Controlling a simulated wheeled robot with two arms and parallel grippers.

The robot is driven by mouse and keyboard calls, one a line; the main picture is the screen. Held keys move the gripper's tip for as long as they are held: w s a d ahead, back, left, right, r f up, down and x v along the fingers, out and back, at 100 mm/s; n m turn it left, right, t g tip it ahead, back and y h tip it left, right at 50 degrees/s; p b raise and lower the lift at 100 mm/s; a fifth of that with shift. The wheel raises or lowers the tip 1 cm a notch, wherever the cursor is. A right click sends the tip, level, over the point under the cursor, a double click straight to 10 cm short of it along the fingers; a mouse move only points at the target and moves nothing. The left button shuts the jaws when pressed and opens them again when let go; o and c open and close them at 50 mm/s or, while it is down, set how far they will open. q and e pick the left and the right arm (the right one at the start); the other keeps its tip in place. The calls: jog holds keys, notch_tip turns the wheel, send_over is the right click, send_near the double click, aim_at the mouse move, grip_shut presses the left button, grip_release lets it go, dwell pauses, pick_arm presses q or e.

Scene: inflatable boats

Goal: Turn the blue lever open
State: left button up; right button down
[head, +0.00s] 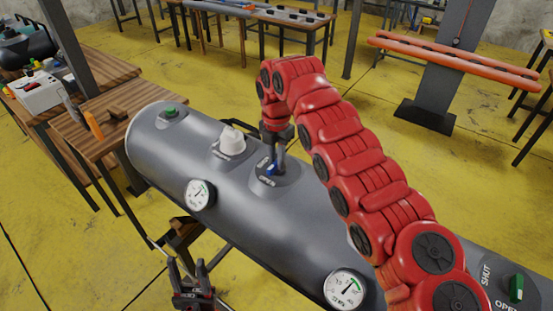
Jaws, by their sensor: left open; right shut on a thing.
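The blue lever (271,168) sits on a round base on top of the grey inflatable tube (250,215). My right gripper (274,165) points down onto it and is shut on the lever; its fingers hide part of it, so I cannot tell its exact angle. My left gripper (190,268) is open and empty at the bottom, in front of the tube and apart from it.
The tube also bears a white valve (232,140), a green knob (170,111), a green lever (516,288) marked SHUT and OPEN, and gauges (200,194) (344,288). A wooden table (95,125) stands at left. My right arm covers the tube's right part.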

aim_at(275, 162)
jog(key=shift+w+r, duration=0.1)
jog(key=shift+r, duration=0.05)
jog(key=c, duration=0.8)
grip_release()
notch_tip(275, 162, up, 6)
jog(key=shift+a+f, duration=0.1)
jog(key=shift+a, duration=0.05)
notch_tip(275, 162, up, 12)
jog(key=p, duration=0.9)
jog(key=shift+f, duration=0.25)
